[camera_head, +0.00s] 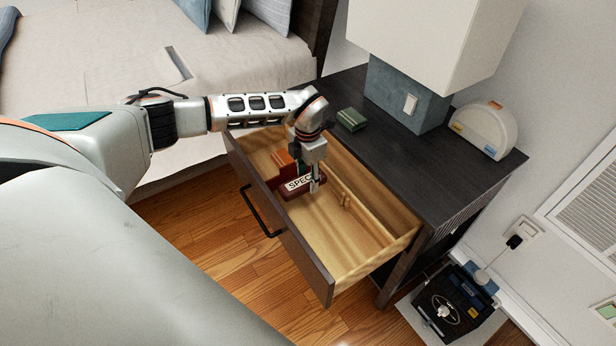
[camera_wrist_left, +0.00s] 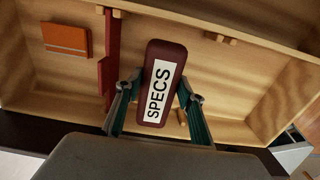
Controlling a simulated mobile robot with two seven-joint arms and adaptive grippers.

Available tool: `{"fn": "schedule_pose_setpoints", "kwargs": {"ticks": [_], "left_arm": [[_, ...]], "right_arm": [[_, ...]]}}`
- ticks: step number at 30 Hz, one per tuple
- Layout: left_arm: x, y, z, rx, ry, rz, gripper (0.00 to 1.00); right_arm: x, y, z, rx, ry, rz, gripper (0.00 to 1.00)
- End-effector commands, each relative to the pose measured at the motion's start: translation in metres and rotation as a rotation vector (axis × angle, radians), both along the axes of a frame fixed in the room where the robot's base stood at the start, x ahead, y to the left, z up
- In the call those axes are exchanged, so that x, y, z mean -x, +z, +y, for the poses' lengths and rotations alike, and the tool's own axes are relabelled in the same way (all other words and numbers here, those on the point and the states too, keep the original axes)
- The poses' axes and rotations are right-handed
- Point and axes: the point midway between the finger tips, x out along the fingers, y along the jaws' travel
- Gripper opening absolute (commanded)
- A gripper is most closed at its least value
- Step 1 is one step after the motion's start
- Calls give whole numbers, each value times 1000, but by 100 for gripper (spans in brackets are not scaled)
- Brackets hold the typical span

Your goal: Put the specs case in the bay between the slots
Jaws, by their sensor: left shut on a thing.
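The specs case (camera_head: 299,184) is a dark red box with a white label reading SPECS. My left gripper (camera_head: 314,178) points down into the open drawer and is shut on the case. In the left wrist view the case (camera_wrist_left: 165,85) sits between the two fingers (camera_wrist_left: 158,108). Whether it touches the drawer floor I cannot tell. The drawer (camera_head: 330,285) is pale wood inside. Small wooden slot pieces (camera_wrist_left: 220,38) are on one wall and another (camera_wrist_left: 182,121) near the opposite wall. A dark red divider (camera_wrist_left: 111,60) stands beside the case. My right gripper is not in view.
An orange block (camera_wrist_left: 65,38) lies in the drawer beyond the divider. The drawer's other end has bare floor. A green block (camera_head: 352,119) and a white rounded device (camera_head: 487,128) are on the dark cabinet top (camera_head: 440,165). A bed (camera_head: 130,70) stands behind.

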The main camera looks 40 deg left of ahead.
Motion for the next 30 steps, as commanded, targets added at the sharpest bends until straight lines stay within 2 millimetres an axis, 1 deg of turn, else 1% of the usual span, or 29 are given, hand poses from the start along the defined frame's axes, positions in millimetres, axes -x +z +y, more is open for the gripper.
{"fn": "schedule_pose_setpoints", "kwargs": {"ticks": [30], "left_arm": [[0,-14,0,0,0,0,16]], "right_arm": [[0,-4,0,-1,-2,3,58]]}}
